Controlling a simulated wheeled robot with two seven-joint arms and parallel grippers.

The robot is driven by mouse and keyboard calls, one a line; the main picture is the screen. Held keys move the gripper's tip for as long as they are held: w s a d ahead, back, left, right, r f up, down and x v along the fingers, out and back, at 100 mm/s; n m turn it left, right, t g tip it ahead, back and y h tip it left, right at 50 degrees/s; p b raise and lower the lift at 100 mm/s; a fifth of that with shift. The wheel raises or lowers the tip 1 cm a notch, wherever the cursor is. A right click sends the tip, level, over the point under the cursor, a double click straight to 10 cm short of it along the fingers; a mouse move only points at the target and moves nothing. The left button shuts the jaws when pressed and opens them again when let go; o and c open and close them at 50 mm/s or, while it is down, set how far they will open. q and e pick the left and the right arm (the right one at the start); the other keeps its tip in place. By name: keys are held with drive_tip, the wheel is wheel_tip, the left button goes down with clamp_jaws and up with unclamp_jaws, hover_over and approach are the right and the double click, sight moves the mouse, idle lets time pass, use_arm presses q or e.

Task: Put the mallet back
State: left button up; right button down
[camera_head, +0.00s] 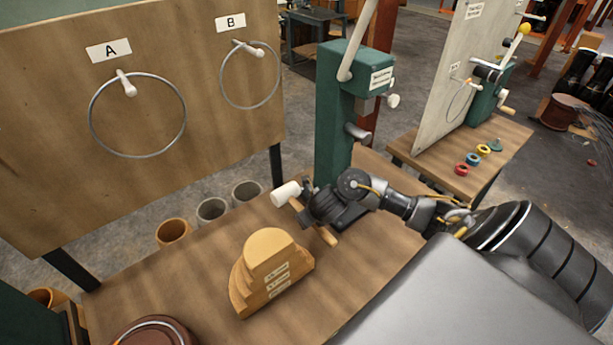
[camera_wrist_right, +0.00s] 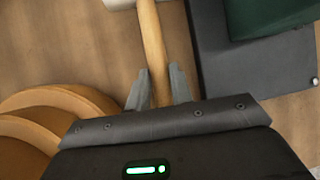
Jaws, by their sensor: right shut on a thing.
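The mallet has a white head (camera_head: 286,193) and a pale wooden handle (camera_head: 328,236). My right gripper (camera_head: 302,207) is shut on the handle, above the table by the foot of the green post (camera_head: 334,125). In the right wrist view the handle (camera_wrist_right: 153,45) runs between the two fingers (camera_wrist_right: 158,90), and part of the white head (camera_wrist_right: 119,3) shows at the top edge. I cannot tell how far the mallet is above the table. My left gripper is not in view.
A stepped wooden block (camera_head: 268,265) stands on the wooden table (camera_head: 205,270), with a round brown drum top (camera_head: 152,333) at the front left. A board (camera_head: 140,60) with rings A (camera_head: 138,152) and B (camera_head: 250,106) stands behind. The post's dark base (camera_wrist_right: 250,75) is close to the gripper.

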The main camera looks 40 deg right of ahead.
drive_tip(key=shift+w+d+f, duration=0.1)
drive_tip(key=shift+w+f, duration=0.3)
drive_tip(key=shift+w, duration=0.05)
drive_tip(key=shift+w+f, duration=0.1)
drive_tip(key=shift+f, duration=0.15)
wheel_tip(320, 180, down, 3)
drive_tip(key=shift+w+d+r+b, duration=0.1)
drive_tip(key=shift+w+r+b, duration=0.1)
drive_tip(key=shift+b, duration=0.55)
drive_tip(key=shift+f, duration=0.5)
drive_tip(key=c, duration=1.2)
unclamp_jaws()
drive_tip(key=shift+c, duration=0.2)
